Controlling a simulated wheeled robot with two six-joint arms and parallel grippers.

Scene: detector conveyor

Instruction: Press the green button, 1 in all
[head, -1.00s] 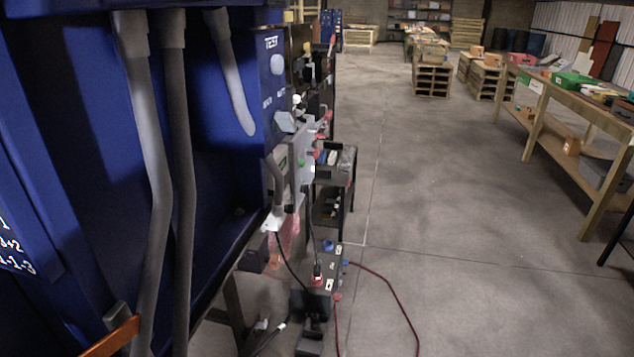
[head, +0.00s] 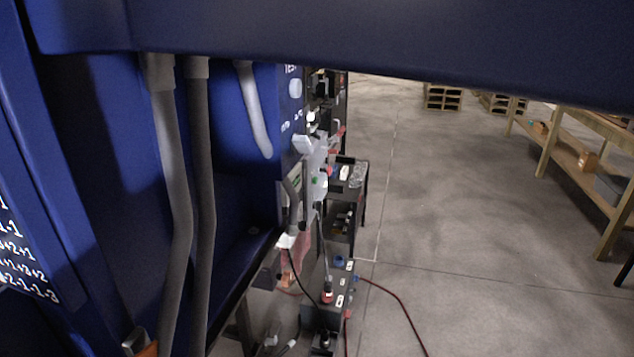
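A small green spot, which looks like the green button (head: 315,181), shows on a light grey panel (head: 310,200) at the end of the blue machine. The panel is seen nearly edge-on, and the spot is too small to tell whether it is pressed. Neither of my grippers shows in the head view.
The blue machine (head: 120,130) with grey hoses (head: 203,180) fills the left side. A red cable (head: 395,292) lies on the floor. A wooden bench (head: 590,180) stands right, with open floor between.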

